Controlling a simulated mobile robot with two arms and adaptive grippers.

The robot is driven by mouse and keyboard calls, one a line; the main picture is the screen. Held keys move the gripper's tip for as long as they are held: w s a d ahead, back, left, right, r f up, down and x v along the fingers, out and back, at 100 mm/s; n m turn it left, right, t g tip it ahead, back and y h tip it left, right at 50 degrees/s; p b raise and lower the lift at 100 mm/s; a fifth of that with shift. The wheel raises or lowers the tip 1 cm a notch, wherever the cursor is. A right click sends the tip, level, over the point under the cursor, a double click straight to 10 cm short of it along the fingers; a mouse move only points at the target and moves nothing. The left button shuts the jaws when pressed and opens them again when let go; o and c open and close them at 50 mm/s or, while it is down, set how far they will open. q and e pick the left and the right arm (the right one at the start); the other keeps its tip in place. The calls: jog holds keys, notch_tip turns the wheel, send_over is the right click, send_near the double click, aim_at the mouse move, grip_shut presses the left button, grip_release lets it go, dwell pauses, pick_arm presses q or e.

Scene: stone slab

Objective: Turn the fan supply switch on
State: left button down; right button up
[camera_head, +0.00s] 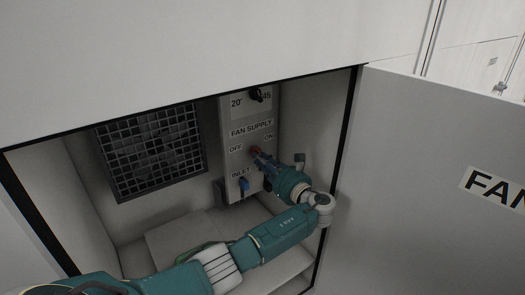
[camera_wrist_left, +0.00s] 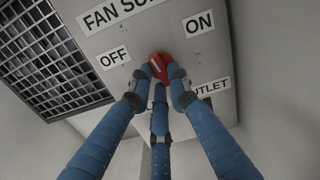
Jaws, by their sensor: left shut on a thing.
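The fan supply switch is a red knob (camera_wrist_left: 160,66) on a grey control box (camera_head: 233,165) inside the open cabinet. It sits between the OFF label (camera_wrist_left: 115,57) and the ON label (camera_wrist_left: 198,24), under the FAN SUPPLY label. My left gripper (camera_head: 262,157) reaches into the cabinet to the knob. In the left wrist view its blue fingers (camera_wrist_left: 160,82) are closed around the knob, which they partly hide. The knob's exact angle is hard to tell. My right gripper is not in view.
A fan grille (camera_head: 152,150) is on the back wall at left. The open cabinet door (camera_head: 430,190) stands at right, near my left wrist.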

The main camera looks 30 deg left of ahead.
pick_arm(q)
jog(key=m, duration=0.5)
jog(key=m+p, duration=0.1)
jog(key=m, duration=0.4)
jog(key=shift+s+r, duration=0.15)
jog(key=shift+r, duration=0.05)
dwell(0.3)
jog(key=c, duration=1.6)
grip_release()
jog(key=shift+c, duration=0.2)
jog(key=v, duration=0.7)
jog(key=shift+d, duration=0.2)
